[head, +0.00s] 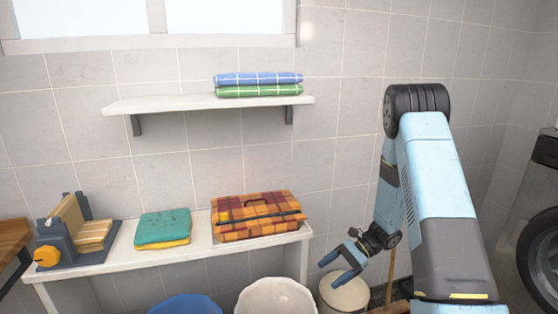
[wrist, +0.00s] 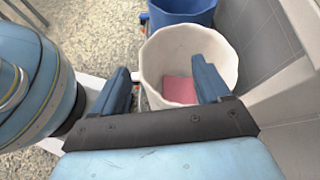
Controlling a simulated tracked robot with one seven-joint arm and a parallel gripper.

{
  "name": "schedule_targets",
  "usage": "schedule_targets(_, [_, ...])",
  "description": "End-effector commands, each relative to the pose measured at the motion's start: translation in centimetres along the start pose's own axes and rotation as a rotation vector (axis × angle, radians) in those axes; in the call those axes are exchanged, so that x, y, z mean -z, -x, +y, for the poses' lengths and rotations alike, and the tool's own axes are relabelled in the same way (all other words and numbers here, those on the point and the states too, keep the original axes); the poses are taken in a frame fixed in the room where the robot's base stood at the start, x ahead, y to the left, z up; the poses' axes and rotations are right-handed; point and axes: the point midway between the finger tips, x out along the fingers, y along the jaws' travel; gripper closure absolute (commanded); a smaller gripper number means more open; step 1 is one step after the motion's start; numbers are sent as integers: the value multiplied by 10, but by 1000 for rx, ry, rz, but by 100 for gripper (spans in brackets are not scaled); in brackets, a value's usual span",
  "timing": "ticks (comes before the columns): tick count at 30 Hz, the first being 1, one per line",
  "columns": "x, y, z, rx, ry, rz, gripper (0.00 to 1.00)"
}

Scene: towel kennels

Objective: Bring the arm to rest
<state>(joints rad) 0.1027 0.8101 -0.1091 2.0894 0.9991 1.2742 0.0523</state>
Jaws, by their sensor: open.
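My gripper (head: 339,266) is open and empty, with its fingers pointing down and left in the head view. It is in front of and below the right end of the white table, beside the white bins. In the wrist view, my gripper (wrist: 160,85) shows its two blue fingers spread apart. Between and beyond them is a white bin (wrist: 151,65) with a pink cloth (wrist: 181,88) lying in its bottom. My arm (head: 440,190) is bent, with its elbow high at the right of the head view.
A plaid box (head: 257,216) and folded teal and yellow towels (head: 163,229) are on the white table (head: 202,249). A shelf (head: 165,104) above holds blue and green towels (head: 257,85). A blue bin (head: 187,305) stands left of the white bin (head: 276,297). A machine (head: 541,215) stands far right.

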Motion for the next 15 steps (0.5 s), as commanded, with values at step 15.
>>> schedule_targets(15, [-123, 58, 14, -134, 324, 232, 24])
